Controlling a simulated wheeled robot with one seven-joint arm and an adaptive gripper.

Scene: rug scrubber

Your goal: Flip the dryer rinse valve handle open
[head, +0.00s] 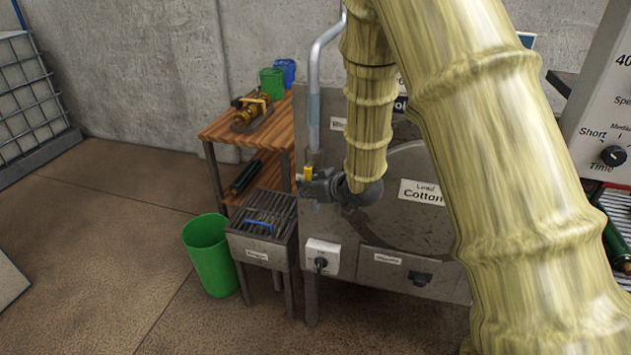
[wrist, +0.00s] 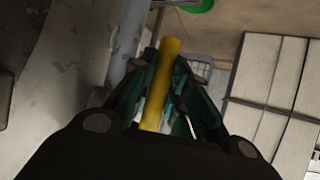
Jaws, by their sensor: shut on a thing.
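The yellow valve handle (head: 308,173) is on the dryer's left side, by the foot of a grey vertical pipe (head: 314,105). In the wrist view the yellow handle (wrist: 160,85) runs lengthwise between the dark fingers. My gripper (head: 310,184) is at the handle in the head view, at the end of my arm. In the wrist view my gripper (wrist: 162,88) is shut on the handle, with a finger on each side. The valve body is mostly hidden behind the fingers. The dryer (head: 400,240) is a grey metal box with a "Cotton" label.
A drain box (head: 262,250) with a grated top stands below the gripper, with a green bucket (head: 210,258) to its left. A switch box (head: 322,257) is on the dryer's lower left. A wooden shelf (head: 225,125) stands behind. The floor at left is clear.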

